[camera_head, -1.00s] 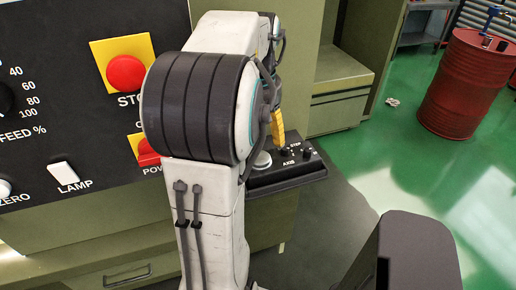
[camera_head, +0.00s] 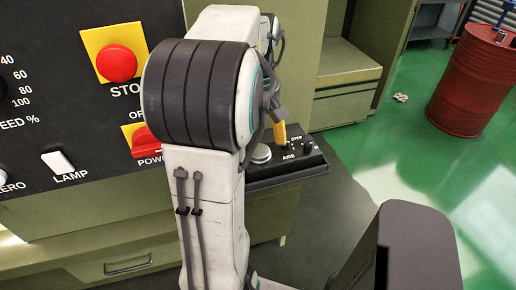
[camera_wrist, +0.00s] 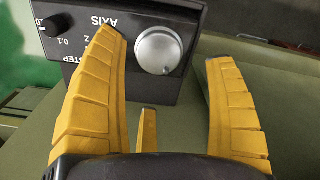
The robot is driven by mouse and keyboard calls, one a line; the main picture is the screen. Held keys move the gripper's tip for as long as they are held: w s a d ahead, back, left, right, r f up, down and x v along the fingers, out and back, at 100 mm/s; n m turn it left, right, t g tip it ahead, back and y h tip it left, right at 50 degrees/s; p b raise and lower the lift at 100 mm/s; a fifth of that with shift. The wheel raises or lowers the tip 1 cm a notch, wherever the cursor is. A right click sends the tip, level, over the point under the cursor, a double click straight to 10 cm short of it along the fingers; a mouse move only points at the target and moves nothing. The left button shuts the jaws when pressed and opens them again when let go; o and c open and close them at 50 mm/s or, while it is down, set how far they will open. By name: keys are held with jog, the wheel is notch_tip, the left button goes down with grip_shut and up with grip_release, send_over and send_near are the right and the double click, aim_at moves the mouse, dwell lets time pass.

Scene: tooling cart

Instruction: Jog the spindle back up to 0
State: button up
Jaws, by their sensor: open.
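A black control box (camera_head: 290,172) labelled AXIS and STEP stands out from the machine, right of my arm in the head view. It carries a round silver knob (camera_head: 261,154). In the wrist view the silver knob (camera_wrist: 158,50) lies between the tips of my gripper (camera_wrist: 163,48), whose yellow fingers are spread wide. Neither finger visibly touches the knob; depth is hard to judge. The left finger covers part of the AXIS markings. A small black step knob (camera_wrist: 52,26) shows at upper left. In the head view only one yellow finger (camera_head: 280,133) shows. No position readout is in view.
The machine panel holds a red stop button (camera_head: 116,66), a red power switch (camera_head: 145,140) and a white lamp switch (camera_head: 57,161). A green cabinet (camera_head: 345,80) stands behind the box.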

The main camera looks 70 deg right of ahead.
aim_at(258, 149)
jog(key=shift+f, duration=2.35)
jog(key=c, duration=1.2)
